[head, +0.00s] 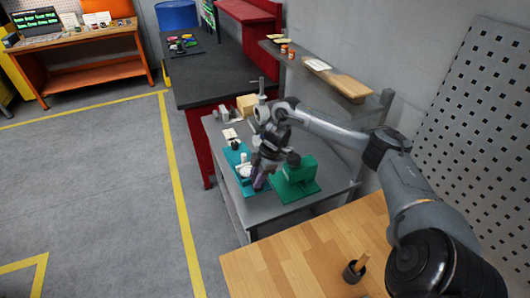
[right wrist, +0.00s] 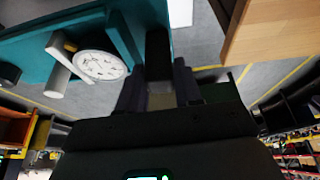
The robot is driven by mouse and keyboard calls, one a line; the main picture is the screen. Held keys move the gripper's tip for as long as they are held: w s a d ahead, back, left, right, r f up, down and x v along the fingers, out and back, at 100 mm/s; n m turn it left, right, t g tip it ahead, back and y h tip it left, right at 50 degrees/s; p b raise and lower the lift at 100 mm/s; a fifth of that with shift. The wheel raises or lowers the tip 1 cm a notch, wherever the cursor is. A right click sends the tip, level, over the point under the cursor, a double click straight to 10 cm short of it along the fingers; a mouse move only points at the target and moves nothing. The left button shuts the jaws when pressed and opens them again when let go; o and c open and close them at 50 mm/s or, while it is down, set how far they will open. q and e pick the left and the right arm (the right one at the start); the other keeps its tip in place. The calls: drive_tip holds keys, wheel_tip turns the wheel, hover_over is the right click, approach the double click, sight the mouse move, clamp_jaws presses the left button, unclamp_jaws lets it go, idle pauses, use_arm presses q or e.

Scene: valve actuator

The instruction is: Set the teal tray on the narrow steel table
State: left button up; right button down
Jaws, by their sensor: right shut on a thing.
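The teal tray (head: 245,188) shows at the left side of the narrow steel table (head: 285,210) in the head view, carrying a pale round part. I cannot tell whether it touches the tabletop. In the right wrist view the teal tray (right wrist: 25,62) fills the upper left, with a white dial-faced part (right wrist: 98,65) on it. My right gripper (head: 260,182) is at the tray's right side. In the wrist view its fingers (right wrist: 158,85) are shut around a dark piece at the tray's edge, seemingly its handle. My left gripper is not in view.
A green fixture (head: 296,182) stands on the steel table just right of my gripper. Small parts and a tan box (head: 247,104) lie towards its back. A wooden table (head: 310,255) adjoins in front, with a dark cup (head: 353,271). A shelf (head: 315,68) overhangs behind.

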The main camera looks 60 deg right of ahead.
sight(268, 184)
drive_tip(key=shift+d+f, duration=0.15)
drive_tip(key=shift+d, duration=0.15)
drive_tip(key=shift+f, duration=0.2)
wheel_tip(268, 184, down, 10)
drive_tip(key=shift+r+b, duration=0.2)
drive_tip(key=shift+b, duration=0.4)
drive_tip(key=c, duration=0.8)
unclamp_jaws()
drive_tip(key=shift+o, duration=0.2)
drive_tip(key=v, duration=1)
drive_tip(key=shift+d+r+p, duration=0.1)
drive_tip(key=shift+r+p, duration=0.2)
drive_tip(key=shift+r, duration=0.05)
drive_tip(key=shift+s+d+r, duration=0.1)
drive_tip(key=shift+s+r, duration=0.05)
drive_tip(key=shift+r, duration=0.45)
